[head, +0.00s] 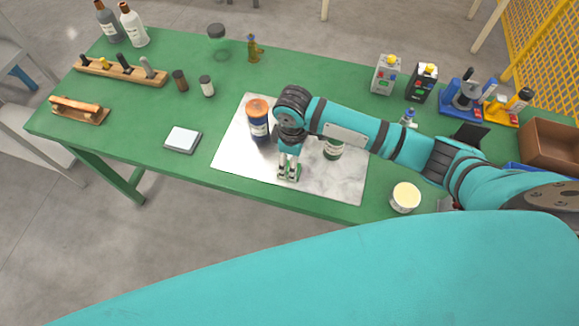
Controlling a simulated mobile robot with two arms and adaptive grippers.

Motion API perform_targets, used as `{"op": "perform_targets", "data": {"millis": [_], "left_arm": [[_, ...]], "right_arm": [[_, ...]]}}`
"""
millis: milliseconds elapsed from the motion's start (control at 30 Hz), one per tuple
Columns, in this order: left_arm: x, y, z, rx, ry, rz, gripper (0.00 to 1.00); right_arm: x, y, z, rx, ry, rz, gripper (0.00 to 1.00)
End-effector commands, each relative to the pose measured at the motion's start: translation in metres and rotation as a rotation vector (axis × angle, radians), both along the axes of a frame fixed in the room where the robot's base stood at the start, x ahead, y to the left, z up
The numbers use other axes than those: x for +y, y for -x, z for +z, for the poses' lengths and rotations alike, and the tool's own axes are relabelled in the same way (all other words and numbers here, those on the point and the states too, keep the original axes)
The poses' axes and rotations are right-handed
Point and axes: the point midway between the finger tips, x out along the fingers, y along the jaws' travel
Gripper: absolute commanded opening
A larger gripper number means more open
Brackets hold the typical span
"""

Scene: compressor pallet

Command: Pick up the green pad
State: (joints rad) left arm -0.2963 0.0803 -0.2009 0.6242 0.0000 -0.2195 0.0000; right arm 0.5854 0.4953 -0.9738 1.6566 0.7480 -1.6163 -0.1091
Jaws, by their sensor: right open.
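My right gripper (289,176) points down over the grey-white marbled mat (232,155) on the green table. It is open. A small patch of green shows at its fingertips. I cannot tell whether this is the green pad or part of the fingers, and the fingers partly hide it. No other green pad stands out against the green table. My left gripper is not in view.
A cream-topped tub (405,197) is right of the mat. A pale square on a dark base (183,139) lies left. A wooden rack (120,71) stands farther back.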

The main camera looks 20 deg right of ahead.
Motion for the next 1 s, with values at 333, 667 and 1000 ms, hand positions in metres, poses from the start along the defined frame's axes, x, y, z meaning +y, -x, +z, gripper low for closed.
{"op": "perform_targets", "data": {"millis": [333, 667, 1000], "left_arm": [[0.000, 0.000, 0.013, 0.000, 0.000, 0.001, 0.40], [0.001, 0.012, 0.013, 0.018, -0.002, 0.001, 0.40], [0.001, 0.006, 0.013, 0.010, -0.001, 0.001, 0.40]], "right_arm": [[0.002, -0.003, -0.044, 0.003, 0.001, -0.001, 0.70], [0.002, -0.004, -0.052, 0.000, 0.001, 0.001, 0.70], [0.002, -0.004, -0.052, 0.000, 0.001, 0.000, 0.26]]}}
